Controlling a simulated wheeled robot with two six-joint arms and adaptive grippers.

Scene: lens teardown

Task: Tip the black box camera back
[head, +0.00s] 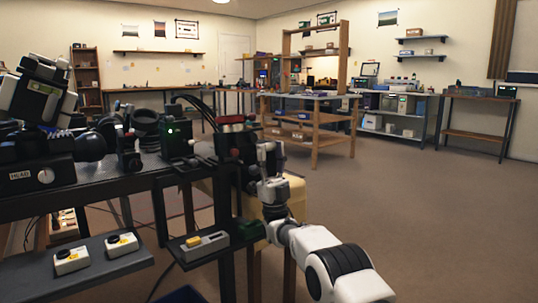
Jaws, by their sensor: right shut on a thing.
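A dark boxy thing with red on its top, apparently the black box camera (230,128), is at the right end of the dark bench (100,187). My right arm reaches up to it from the lower right. My right gripper (250,150) is shut on it at its right side. The dark fingers blend with the dark body, so the exact contact and tilt are hard to tell.
Another black box with a green light (178,138) stands just left of it, with black lens parts (145,124) further left. A lower shelf (92,268) holds two small white-and-yellow devices. Open floor (430,220) lies to the right.

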